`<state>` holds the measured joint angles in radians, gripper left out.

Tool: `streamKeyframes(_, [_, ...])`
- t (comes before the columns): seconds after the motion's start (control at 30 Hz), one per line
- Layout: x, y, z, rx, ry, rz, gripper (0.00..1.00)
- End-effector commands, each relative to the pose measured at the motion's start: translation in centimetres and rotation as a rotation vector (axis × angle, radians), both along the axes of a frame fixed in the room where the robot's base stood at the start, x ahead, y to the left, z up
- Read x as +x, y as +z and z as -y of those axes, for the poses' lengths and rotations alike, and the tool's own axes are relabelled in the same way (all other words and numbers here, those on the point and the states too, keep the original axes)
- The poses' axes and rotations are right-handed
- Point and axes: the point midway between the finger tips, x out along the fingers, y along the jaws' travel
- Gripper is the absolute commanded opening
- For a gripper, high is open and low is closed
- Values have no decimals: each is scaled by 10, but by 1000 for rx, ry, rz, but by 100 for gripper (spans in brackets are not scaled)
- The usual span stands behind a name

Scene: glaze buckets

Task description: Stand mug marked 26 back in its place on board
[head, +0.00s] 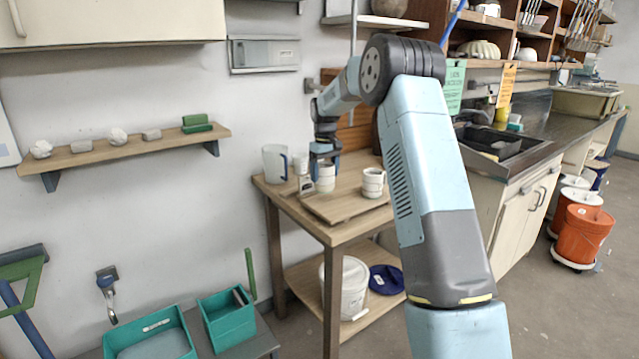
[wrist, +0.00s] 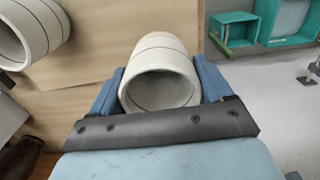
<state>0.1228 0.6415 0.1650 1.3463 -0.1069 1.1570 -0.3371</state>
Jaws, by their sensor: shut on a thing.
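My gripper (head: 325,160) is shut on a white mug (head: 326,183) with thin dark bands; it also shows in the wrist view (wrist: 160,75), between the two blue fingers (wrist: 157,88). The held mug is upright over the left part of the wooden board (head: 345,207). I cannot tell whether its base touches the board. A second white banded mug (head: 373,183) stands on the board to the right, and shows at the top left of the wrist view (wrist: 32,32). No number is readable on either mug.
The board lies on a small wooden table (head: 341,236). A clear jug (head: 275,163) and a small pale item (head: 304,176) stand left of the held mug. A wall shelf (head: 130,147) is at left, teal bins (head: 227,318) below. A sink counter (head: 520,160) is at right.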

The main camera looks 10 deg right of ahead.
Motion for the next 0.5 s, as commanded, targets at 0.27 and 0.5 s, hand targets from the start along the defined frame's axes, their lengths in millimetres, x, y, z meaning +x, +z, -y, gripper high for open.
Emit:
streamKeyframes(0.27, [7,-27,-4,0,1,-2,37])
streamKeyframes(0.5, [7,-40,-4,-1,1,1,37])
